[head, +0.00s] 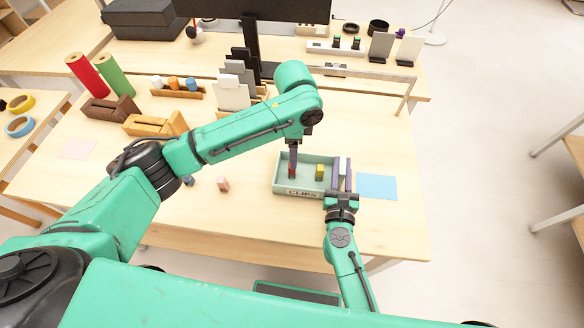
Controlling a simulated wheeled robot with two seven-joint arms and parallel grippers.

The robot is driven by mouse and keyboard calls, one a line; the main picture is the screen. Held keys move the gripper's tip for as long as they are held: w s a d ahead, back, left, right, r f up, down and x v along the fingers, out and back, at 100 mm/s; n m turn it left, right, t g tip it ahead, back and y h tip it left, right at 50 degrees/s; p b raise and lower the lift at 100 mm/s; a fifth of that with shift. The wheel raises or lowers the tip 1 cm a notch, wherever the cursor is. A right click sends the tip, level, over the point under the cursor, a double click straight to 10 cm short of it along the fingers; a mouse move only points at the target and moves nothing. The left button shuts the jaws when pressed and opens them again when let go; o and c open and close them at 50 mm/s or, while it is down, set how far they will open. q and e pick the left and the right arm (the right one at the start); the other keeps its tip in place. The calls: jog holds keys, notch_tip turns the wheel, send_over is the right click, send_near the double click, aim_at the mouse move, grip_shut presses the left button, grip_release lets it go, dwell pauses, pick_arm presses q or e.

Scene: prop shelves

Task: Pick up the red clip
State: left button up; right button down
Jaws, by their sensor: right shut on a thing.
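The red clip (292,173) stands in the left part of the grey-green tray marked CLIPS (278,180). My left gripper (293,163) points down into the tray, right at the top of the red clip. Its fingers are seen edge-on, so I cannot tell whether they hold the clip. My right gripper (342,172) is at the tray's right side, its purple fingers on either side of the right wall and shut on it. A yellow clip (319,172) stands in the tray between the two grippers.
A blue sheet (376,187) lies right of the tray. Behind are a black and white upright holder (233,92), a wooden rack (155,123) and a monitor (252,20). The front middle of the table is clear.

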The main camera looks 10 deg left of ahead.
pick_arm(q)
jog(key=f, duration=0.6)
jog(key=shift+s+a+f, duration=0.1)
jog(key=shift+s+a, duration=0.1)
jog(key=shift+s, duration=0.05)
grip_shut()
notch_tip(320, 180, up, 10)
jog(key=shift+r, duration=0.1)
pick_arm(e)
jog(key=c, duration=0.7)
grip_release()
pick_arm(q)
jog(key=shift+r, duration=0.3)
pick_arm(e)
jog(key=shift+o, duration=0.2)
